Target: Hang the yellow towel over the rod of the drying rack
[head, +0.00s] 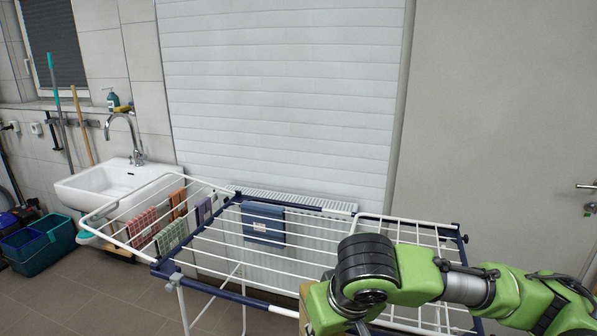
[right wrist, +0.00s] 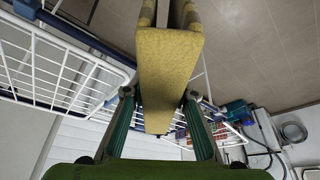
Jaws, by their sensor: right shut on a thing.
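The yellow towel (right wrist: 166,75) is folded into a long flat strip between the two fingers of my right gripper (right wrist: 159,96) in the right wrist view. My right gripper is shut on it. In the head view, only a tan-yellow edge of the towel (head: 305,311) shows beside my green right arm; the fingers are hidden. The drying rack (head: 228,296) has white rods and a blue frame. The towel appears at the rack's near side; I cannot tell whether it touches a rod. My left gripper is not in view.
A blue towel (head: 263,222) hangs on the rack's far middle. A red cloth (head: 142,226), a green cloth (head: 171,237), a brown cloth (head: 179,203) and a purple cloth (head: 204,210) hang at its left. The middle rods are bare. A sink (head: 112,184) stands behind left.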

